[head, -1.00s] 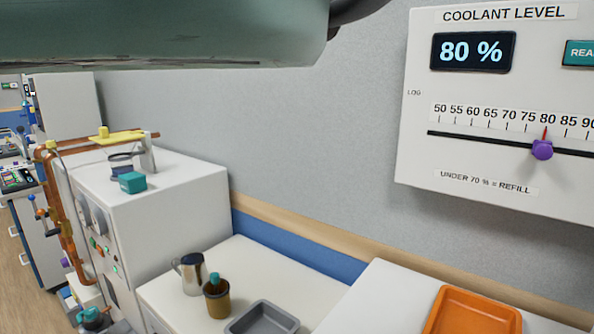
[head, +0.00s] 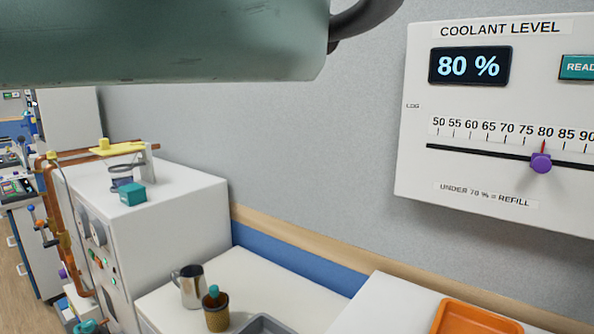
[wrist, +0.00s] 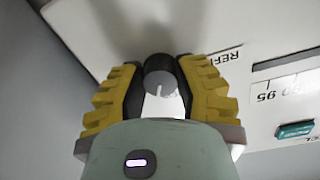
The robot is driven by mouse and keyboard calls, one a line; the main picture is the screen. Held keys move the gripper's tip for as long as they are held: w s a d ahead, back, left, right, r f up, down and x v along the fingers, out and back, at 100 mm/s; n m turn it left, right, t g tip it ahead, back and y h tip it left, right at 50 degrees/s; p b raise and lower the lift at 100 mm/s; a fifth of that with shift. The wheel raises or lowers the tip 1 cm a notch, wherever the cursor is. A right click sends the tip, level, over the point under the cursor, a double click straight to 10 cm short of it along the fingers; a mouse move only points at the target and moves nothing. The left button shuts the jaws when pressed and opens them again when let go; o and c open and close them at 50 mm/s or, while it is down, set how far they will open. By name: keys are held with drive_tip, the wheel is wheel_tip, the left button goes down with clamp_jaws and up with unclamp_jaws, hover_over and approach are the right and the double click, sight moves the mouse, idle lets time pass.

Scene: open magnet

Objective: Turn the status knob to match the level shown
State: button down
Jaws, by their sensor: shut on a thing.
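The coolant level panel (head: 420,150) hangs on the wall at the right in the head view. Its display (head: 470,66) reads 80 %. A purple slider (head: 541,163) with a red pointer stands at 80 on the printed scale. A label (head: 485,196) below reads "UNDER 70 % = REFILL". In the wrist view, a dark round knob (wrist: 158,63) with a white pointer line sits between the yellow fingers of my gripper (wrist: 159,78), which is shut on it. Part of the word "REFILL" (wrist: 222,57) shows upside down beside the fingers. The head view does not show the knob.
A teal button (head: 580,68) is at the panel's right; it also shows in the wrist view (wrist: 295,130). My arm fills the top left of the head view. Below are a metal jug (head: 192,287), a brown cup (head: 216,314) and an orange tray (head: 478,306).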

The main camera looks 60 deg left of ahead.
drive_tip(key=m+p, duration=0.1)
drive_tip(key=m, duration=0.4)
drive_tip(key=shift+a+p, duration=0.1)
drive_tip(key=shift+p, duration=0.3)
drive_tip(key=shift+m+g+p, duration=0.3)
drive_tip(key=shift+m+p, duration=0.3)
drive_tip(key=shift+m, duration=1.1)
drive_tip(key=shift+f, duration=0.1)
drive_tip(key=c, duration=0.6)
unclamp_jaws()
drive_tip(key=shift+v, duration=3.8)
drive_tip(key=shift+w, duration=0.1)
